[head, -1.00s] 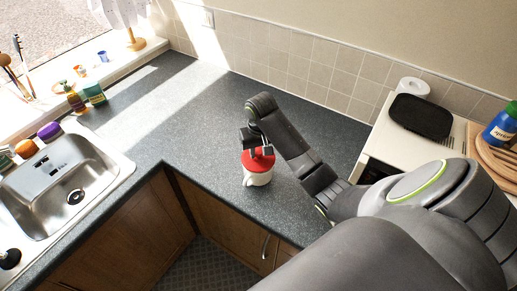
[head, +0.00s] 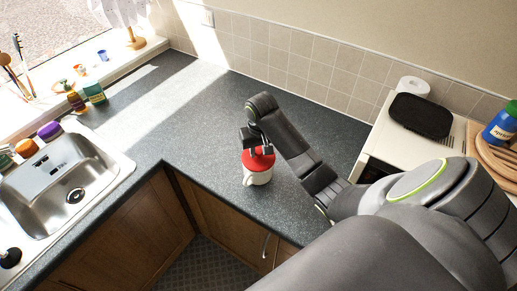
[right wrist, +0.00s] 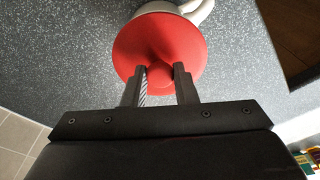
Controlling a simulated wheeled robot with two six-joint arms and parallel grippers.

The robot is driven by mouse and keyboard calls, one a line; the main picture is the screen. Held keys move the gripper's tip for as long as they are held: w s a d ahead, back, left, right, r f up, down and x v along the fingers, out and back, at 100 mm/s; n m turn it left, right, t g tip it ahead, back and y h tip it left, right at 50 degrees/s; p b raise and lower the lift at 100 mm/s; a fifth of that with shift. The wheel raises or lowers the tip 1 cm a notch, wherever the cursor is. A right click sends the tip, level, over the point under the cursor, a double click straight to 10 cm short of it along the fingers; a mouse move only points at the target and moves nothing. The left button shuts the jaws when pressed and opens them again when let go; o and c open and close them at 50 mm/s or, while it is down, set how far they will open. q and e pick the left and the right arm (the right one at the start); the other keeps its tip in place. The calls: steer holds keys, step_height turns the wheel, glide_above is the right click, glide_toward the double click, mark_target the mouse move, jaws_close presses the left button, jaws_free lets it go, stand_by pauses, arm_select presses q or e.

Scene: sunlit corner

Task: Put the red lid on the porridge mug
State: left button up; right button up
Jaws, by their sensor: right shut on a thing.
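The white porridge mug (head: 257,178) stands upright on the dark worktop near its front edge. Its rim and handle also show in the right wrist view (right wrist: 198,10). The red lid (head: 249,163) sits over the mug's top and hides the mouth; it fills the upper middle of the right wrist view (right wrist: 160,40). I cannot tell whether it is fully seated. My right gripper (head: 258,151) is above the lid, its two fingers (right wrist: 160,78) shut on the lid's red knob. My left gripper is in neither view.
A steel sink (head: 62,180) with several small bottles and sponges around it is at the left. A white appliance (head: 385,150) with a black tray (head: 421,116) on top stands at the right. The worktop (head: 200,110) behind the mug is clear.

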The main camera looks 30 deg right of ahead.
steer(key=shift+f, duration=0.1)
stand_by(0.7)
steer(key=o, duration=1.5)
steer(key=shift+r, duration=3.5)
steer(key=shift+c, duration=0.3)
jaws_close()
steer(key=shift+f, duration=0.1)
